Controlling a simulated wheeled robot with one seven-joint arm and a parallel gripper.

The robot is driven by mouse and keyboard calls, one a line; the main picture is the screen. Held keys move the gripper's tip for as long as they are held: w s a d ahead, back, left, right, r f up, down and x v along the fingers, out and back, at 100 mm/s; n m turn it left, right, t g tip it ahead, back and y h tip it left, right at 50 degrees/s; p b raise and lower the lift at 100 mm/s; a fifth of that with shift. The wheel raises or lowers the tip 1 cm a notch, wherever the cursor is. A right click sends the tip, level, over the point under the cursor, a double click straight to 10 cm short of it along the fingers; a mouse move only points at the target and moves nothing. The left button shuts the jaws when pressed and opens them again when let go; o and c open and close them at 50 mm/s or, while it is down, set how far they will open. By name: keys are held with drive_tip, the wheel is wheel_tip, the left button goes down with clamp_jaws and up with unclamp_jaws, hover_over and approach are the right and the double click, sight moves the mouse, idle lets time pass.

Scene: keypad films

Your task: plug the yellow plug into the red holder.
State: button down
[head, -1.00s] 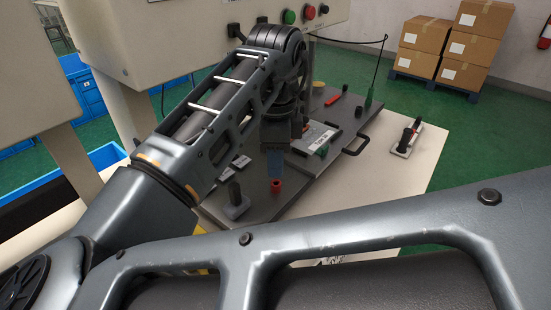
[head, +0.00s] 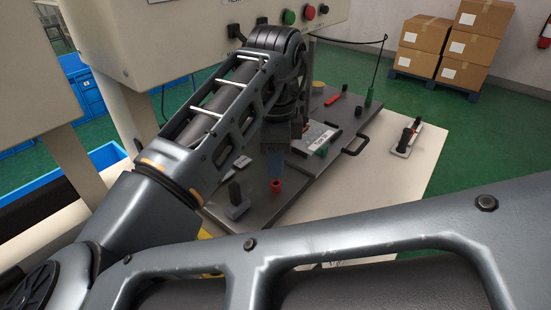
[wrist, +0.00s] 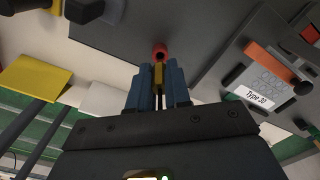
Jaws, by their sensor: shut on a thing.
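The red holder (head: 276,186) is a small red piece on the dark board. In the wrist view the holder (wrist: 159,50) shows a dark opening just beyond my fingertips. My gripper (wrist: 158,84) has blue fingers shut on the yellow plug (wrist: 158,76), which shows as a narrow yellow strip between them. The plug's far end lines up with the holder and appears to meet its near edge; I cannot tell if any of it is inside. In the head view my gripper (head: 275,164) is right above the holder, and the plug is hidden there.
The dark board (head: 330,150) lies on a pale table (head: 400,180). A grey block with a black post (head: 236,200) stands left of the holder. A labelled keypad device (wrist: 268,83) is to the right in the wrist view. A yellow piece (wrist: 35,80) lies at left.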

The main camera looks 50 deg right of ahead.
drive_tip(key=shift+f+b, duration=1)
drive_tip(key=shift+f, duration=0.5)
drive_tip(key=c, duration=1)
unclamp_jaws()
drive_tip(key=shift+r, duration=0.1)
wheel_tip(320, 180, up, 8)
drive_tip(key=shift+f, duration=0.15)
